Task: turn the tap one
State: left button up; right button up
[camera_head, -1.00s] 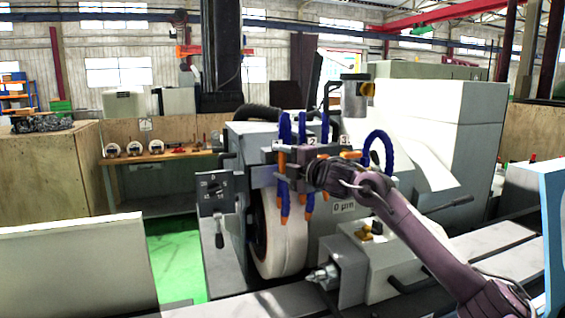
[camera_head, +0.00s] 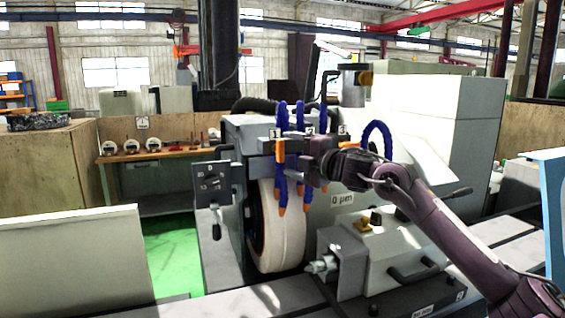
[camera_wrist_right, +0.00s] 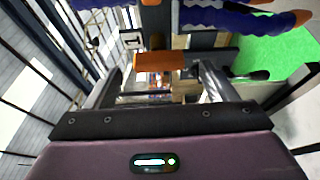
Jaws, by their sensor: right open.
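The tap block (camera_head: 290,146) on the grinder carries number plates 1, 2 and 3, with blue hoses and orange nozzles. An orange piece (camera_head: 280,151), seemingly the lever of tap one, hangs below plate 1 (camera_head: 275,133). My right gripper (camera_head: 308,170) is in front of the block, just right of this piece, and its fingers are partly hard to make out. In the right wrist view an orange piece (camera_wrist_right: 160,62) shows ahead, between the open fingers of the gripper (camera_wrist_right: 163,78). I cannot tell whether they touch it. My left gripper is out of view.
The white grinding wheel (camera_head: 283,230) is below the taps. A control panel with a lever (camera_head: 212,187) stands to their left. Blue hoses (camera_head: 377,138) loop close to my right arm. A workhead with a handle (camera_head: 415,272) sits below the arm.

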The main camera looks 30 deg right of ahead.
pick_arm(q)
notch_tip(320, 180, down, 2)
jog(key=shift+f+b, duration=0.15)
jog(key=shift+b, duration=0.55)
pick_arm(e)
jog(key=s, duration=0.3)
jog(key=shift+d, duration=0.2)
